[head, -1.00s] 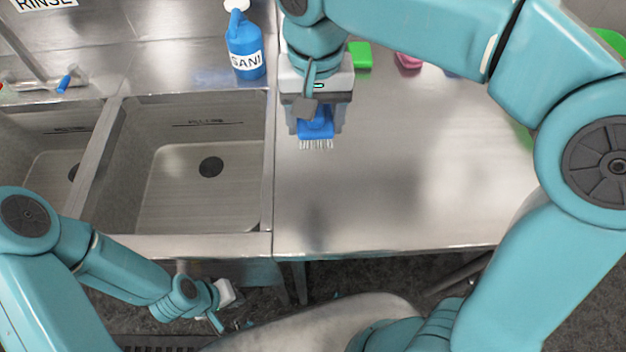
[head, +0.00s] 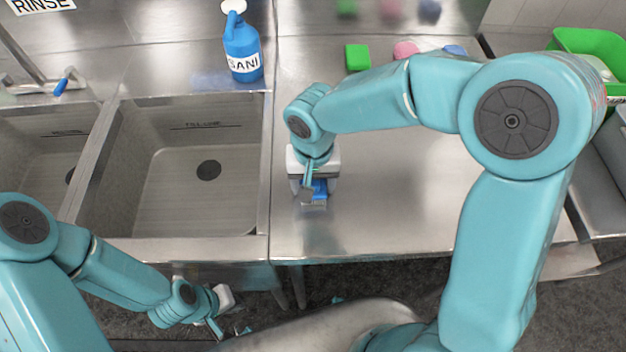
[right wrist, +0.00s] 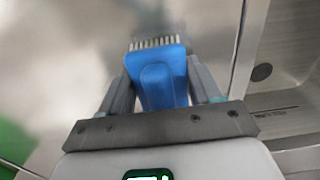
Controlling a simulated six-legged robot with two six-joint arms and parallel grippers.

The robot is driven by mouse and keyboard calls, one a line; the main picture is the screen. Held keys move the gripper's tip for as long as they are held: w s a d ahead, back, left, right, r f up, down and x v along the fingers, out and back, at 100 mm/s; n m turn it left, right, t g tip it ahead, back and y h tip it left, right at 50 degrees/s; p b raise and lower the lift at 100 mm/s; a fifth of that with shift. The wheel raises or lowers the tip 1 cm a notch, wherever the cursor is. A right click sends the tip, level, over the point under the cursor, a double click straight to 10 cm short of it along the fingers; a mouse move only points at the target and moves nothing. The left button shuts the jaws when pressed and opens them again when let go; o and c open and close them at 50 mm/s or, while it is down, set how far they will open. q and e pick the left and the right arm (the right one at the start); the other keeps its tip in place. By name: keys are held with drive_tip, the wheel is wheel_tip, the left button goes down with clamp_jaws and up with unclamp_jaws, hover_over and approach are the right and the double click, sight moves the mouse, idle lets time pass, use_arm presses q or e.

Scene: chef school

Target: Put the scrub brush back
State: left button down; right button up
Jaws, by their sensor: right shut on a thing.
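The scrub brush (head: 319,190) is blue with pale bristles. My right gripper (head: 315,188) is shut on it, over the steel counter (head: 400,215) just right of the sink. In the right wrist view the blue brush (right wrist: 160,82) sits between the two fingers, with its bristles pointing away from the palm. I cannot tell whether the bristles touch the counter. My left gripper (head: 218,318) is low at the lower left, below the sink's front edge; its fingers are too small to read.
Two sink basins (head: 165,170) lie to the left. A blue SANI jug (head: 242,50) stands behind them. A green block (head: 357,57), a pink sponge (head: 406,50) and a blue item (head: 455,50) lie at the counter's back. A green bin (head: 585,45) is at the far right.

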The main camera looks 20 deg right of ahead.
drive_tip(key=shift+s+r, duration=0.1)
drive_tip(key=shift+f+b, duration=0.25)
drive_tip(key=shift+b, duration=0.05)
drive_tip(key=o, duration=1)
drive_tip(key=shift+r, duration=0.1)
drive_tip(key=shift+a, duration=0.1)
